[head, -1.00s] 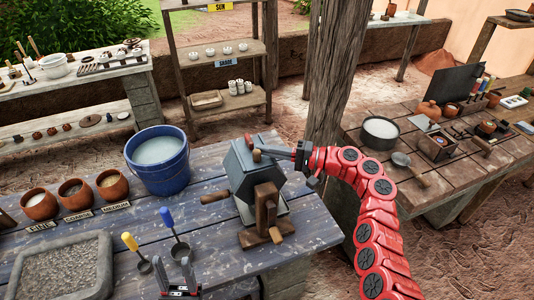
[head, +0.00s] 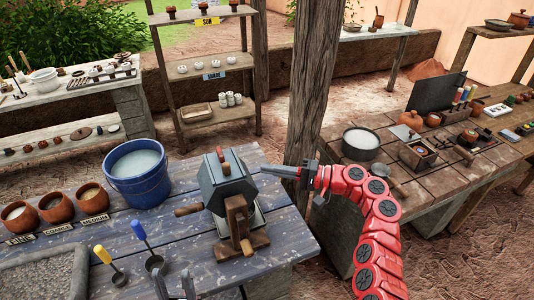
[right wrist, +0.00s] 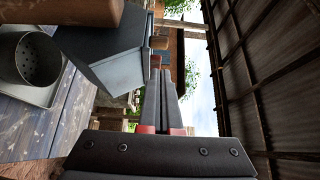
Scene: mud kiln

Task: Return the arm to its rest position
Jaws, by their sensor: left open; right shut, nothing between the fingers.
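My right arm is red and comes in from the lower right in the head view. Its gripper (head: 279,171) is shut and empty, to the right of the grey hexagonal drum (head: 227,180) on a wooden stand and apart from it. In the right wrist view the shut fingers (right wrist: 166,98) point away, with the drum's grey body (right wrist: 105,60) to their left. My left gripper (head: 174,287) is at the bottom edge of the head view, partly cut off, its fingers apart and empty.
The blue-grey table (head: 285,235) carries a blue bucket (head: 137,185), clay pots (head: 53,207), two scoops (head: 140,232) and a stone tray (head: 45,275). A wooden post (head: 316,90) stands behind my right arm. A wooden table (head: 385,183) with a metal pot (head: 360,142) is at the right.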

